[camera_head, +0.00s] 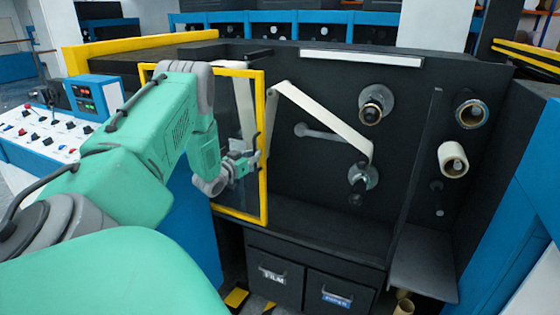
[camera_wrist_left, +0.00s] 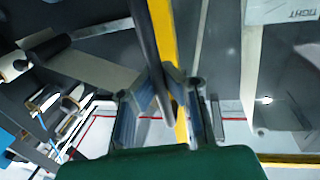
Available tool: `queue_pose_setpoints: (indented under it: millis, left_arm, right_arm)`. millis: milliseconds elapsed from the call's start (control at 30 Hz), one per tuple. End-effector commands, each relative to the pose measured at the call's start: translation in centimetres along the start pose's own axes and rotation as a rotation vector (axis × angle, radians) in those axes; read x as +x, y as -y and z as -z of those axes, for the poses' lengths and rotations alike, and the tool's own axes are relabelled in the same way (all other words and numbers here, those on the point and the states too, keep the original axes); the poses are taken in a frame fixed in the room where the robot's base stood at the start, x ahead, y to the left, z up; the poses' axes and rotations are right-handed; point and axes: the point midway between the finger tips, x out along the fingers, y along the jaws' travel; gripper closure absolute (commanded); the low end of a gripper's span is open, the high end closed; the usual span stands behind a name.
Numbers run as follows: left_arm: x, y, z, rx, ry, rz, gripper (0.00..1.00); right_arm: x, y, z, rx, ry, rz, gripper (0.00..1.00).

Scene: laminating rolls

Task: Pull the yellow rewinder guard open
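The rewinder guard (camera_head: 262,110) is a yellow-framed see-through panel left of the rollers in the head view. Its yellow edge also shows in the left wrist view (camera_wrist_left: 162,35). A dark upright handle (camera_head: 271,120) runs along its right edge, and this bar also shows in the left wrist view (camera_wrist_left: 143,40). My left gripper (camera_head: 254,160) is at the lower part of the handle. In the left wrist view its fingers (camera_wrist_left: 168,97) close in on both sides of the bar and appear shut on it. My right gripper is out of view.
A dark machine face with a pale film web (camera_head: 325,122) and rollers (camera_head: 372,104) lies right of the guard. A control panel (camera_head: 45,130) stands at left. Drawers (camera_head: 274,268) are below. A dark shelf (camera_head: 425,272) juts out at lower right.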

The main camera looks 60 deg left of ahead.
Motion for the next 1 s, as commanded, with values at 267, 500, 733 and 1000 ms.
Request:
queue_pose_setpoints:
  millis: [267, 500, 733, 1000]
  left_arm:
    - [-1.3, 5.1, -0.5, 0.002, 0.013, 0.003, 1.0]
    - [-1.5, 6.5, -0.5, -0.001, 0.012, 0.003, 1.0]
    - [-1.6, 6.4, -0.5, -0.001, 0.013, 0.003, 1.0]
    - [-1.4, 6.4, -0.4, -0.001, 0.01, 0.002, 0.69]
  right_arm:
    - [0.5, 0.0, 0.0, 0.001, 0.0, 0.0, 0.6]
    - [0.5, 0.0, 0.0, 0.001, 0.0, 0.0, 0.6]
    - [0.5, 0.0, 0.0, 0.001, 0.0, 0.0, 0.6]
    - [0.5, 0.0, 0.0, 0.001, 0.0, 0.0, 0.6]
